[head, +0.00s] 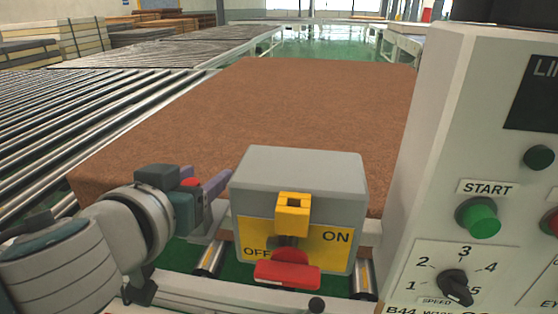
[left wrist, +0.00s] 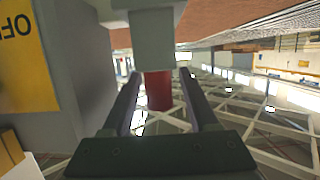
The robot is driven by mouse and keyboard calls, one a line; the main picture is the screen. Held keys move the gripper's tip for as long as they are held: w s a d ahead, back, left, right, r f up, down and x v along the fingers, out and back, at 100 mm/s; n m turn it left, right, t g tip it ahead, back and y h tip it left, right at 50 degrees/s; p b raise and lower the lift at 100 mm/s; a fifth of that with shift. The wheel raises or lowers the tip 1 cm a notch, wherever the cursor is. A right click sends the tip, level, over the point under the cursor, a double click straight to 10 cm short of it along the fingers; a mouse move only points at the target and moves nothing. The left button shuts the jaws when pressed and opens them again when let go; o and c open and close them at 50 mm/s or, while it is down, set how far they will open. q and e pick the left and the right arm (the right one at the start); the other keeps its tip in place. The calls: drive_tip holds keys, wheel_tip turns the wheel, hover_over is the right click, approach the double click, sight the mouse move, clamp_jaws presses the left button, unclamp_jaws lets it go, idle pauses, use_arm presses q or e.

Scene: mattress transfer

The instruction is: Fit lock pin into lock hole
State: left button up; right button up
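A red cylinder, which looks like the lock pin (left wrist: 158,92), stands on a grey bracket (left wrist: 152,42) in the left wrist view, where the scene appears upside down. My left gripper (left wrist: 160,88) is around it, one finger on each side, with visible gaps. In the head view my left gripper (head: 203,187) is beside the left side of a grey switch box (head: 300,170); a bit of red shows at it. A yellow lock block (head: 292,212) with a dark opening, apparently the lock hole, sits on the box front above a red handle (head: 287,272). My right gripper is out of view.
A control panel (head: 470,150) with a green START button stands close on the right. A brown mattress (head: 270,110) lies behind the box. Roller conveyors (head: 70,120) run along the left. The space just in front of the yellow block looks clear.

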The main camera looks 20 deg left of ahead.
use_arm(q)
clamp_jaws()
drive_tip(key=shift+r, duration=0.1)
idle(0.5)
